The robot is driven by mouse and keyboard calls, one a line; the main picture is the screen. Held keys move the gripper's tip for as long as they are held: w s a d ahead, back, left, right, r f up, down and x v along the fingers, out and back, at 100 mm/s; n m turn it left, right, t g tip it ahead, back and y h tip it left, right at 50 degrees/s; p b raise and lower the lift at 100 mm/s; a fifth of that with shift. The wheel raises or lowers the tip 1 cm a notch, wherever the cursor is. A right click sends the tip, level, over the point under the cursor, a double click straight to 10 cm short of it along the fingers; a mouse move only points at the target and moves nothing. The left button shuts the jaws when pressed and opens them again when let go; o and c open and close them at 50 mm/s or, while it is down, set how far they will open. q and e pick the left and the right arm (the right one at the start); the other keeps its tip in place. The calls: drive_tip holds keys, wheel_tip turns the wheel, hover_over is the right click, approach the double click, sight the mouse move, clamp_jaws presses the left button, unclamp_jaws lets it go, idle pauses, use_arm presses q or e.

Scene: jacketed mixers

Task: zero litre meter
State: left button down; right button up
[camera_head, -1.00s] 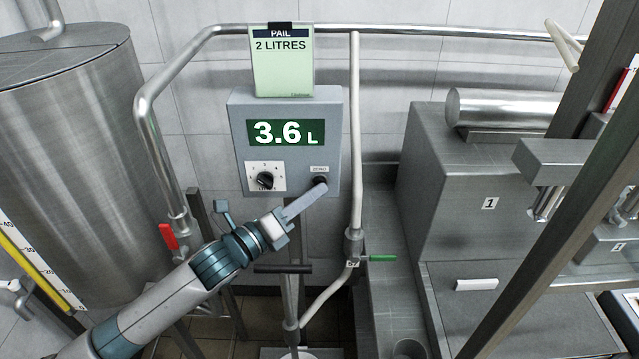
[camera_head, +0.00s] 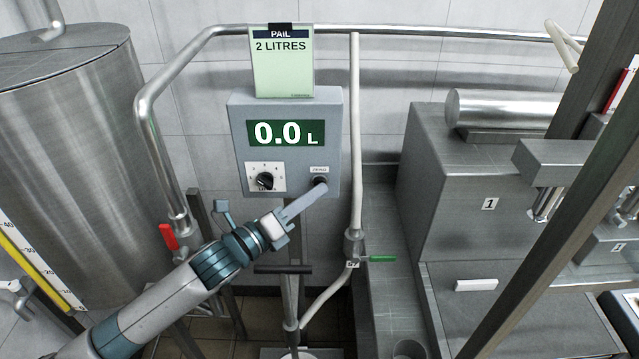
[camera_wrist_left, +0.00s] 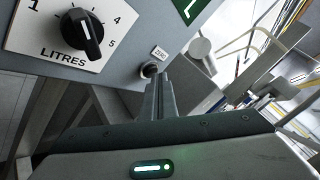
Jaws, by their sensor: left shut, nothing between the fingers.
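The litre meter (camera_head: 238,150) is a grey box on a post, and its green display (camera_head: 286,133) reads 0.0 L. A black LITRES dial (camera_head: 265,180) sits at its lower left; it also shows in the left wrist view (camera_wrist_left: 83,33). The small dark ZERO button (camera_wrist_left: 149,70) is at the lower right of the meter's face. My left gripper (camera_head: 322,187) is shut and empty, its fingertips at the button in the head view. In the left wrist view the fingers (camera_wrist_left: 160,85) end beside or against the button; I cannot tell whether it is pressed in. My right gripper is not in view.
A card (camera_head: 282,65) reading PAIL 2 LITRES stands above the meter. A steel tank (camera_head: 70,160) is at left, with a red-handled valve (camera_head: 169,237) beside it. A pipe with a green-handled valve (camera_head: 382,259) runs right of the meter. Grey machinery (camera_head: 465,190) fills the right.

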use_arm(q)
drive_tip(key=shift+s, duration=0.65)
drive_tip(key=shift+s, duration=0.1)
drive_tip(key=s+p, duration=0.2)
drive_tip(key=s, duration=0.2)
drive_tip(key=shift+s, duration=0.4)
idle(0.6)
